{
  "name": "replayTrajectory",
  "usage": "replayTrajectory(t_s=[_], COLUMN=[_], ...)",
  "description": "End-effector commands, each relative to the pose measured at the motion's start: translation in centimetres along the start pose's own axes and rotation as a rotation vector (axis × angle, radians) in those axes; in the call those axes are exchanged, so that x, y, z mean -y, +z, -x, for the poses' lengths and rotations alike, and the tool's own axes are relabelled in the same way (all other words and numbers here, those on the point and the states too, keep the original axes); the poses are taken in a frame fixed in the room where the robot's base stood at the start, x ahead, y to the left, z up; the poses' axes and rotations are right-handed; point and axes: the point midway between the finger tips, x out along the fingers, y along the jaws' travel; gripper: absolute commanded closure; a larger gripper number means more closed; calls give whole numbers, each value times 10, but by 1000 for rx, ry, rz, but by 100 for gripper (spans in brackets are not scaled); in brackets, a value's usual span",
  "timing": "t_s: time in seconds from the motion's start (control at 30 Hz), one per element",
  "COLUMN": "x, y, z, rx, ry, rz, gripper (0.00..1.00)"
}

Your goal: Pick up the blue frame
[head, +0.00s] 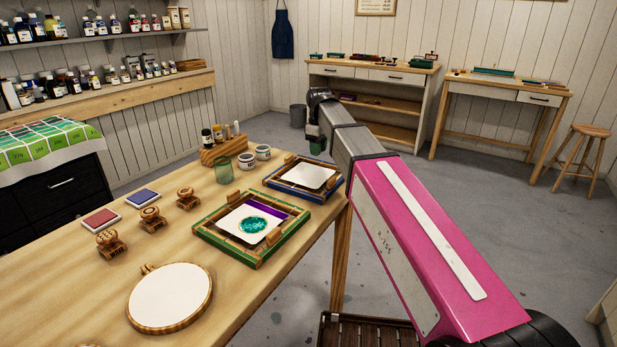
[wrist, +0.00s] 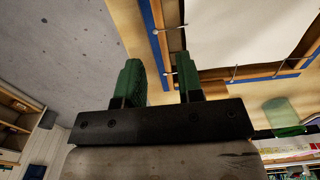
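The blue frame (head: 290,192) lies flat at the far right end of the wooden table, with a white sheet (head: 309,176) on it and small wooden blocks on its edge. Its blue edge also shows in the wrist view (wrist: 156,34), upper middle. My gripper (head: 316,147) is just beyond the frame's far side in the head view, partly hidden by my arm.
The green frame (head: 207,235) lies just in front of the blue one. A green glass (head: 224,170), two cups (head: 263,152) and a bottle rack (head: 222,150) stand behind and left. A round hoop (head: 170,296) and stamps (head: 152,219) lie further left. Open floor is right.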

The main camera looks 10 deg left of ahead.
Motion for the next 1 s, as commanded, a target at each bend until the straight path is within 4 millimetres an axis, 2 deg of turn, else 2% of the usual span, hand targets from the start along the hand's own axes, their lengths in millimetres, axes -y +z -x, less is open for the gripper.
replayTrajectory(t_s=[0.3, 0.57, 0.6, 0.7, 1.0], x=[-2, -2, -2, -2, -2], y=[0, 0, 0, 0, 0], z=[-41, -45, -45, -45, -45], rx=[1, 0, 0, 0, 0], ry=[-1, 0, 0, 0, 0], rz=[0, 0, 0, 0, 0], gripper=[66, 66, 69, 100, 100])
